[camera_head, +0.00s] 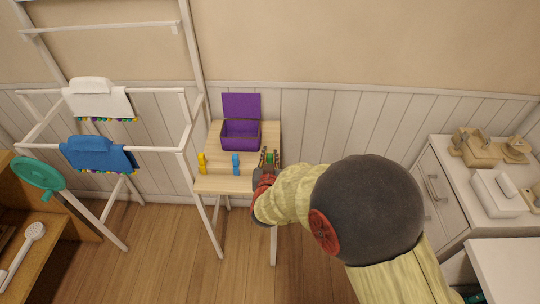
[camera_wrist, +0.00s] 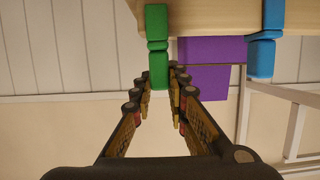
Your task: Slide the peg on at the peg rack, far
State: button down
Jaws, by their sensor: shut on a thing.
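A green peg (camera_wrist: 157,40) stands at the edge of a pale wooden board (camera_wrist: 205,20) in the wrist view, its near end between my fingertips. My gripper (camera_wrist: 163,85) is shut on it. In the head view my gripper (camera_head: 269,160) is at the right front of the small wooden stand (camera_head: 222,184), with the green peg (camera_head: 270,157) showing between the fingers. A blue peg (camera_head: 236,163) and a yellow peg (camera_head: 202,162) sit along the same front edge to the left. I cannot tell how fully the green peg is seated on the board.
An open purple box (camera_head: 240,135) stands behind the pegs. A white rail frame (camera_head: 184,120) with white and blue hanging pieces is at left. A white drawer cabinet (camera_head: 437,188) stands at right. Floor is clear before the stand.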

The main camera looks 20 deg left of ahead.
jog(key=shift+f, duration=0.45)
jog(key=c, duration=1.7)
grip_release()
jog(key=shift+c, duration=0.2)
jog(key=shift+o, duration=0.4)
jog(key=v, duration=1.2)
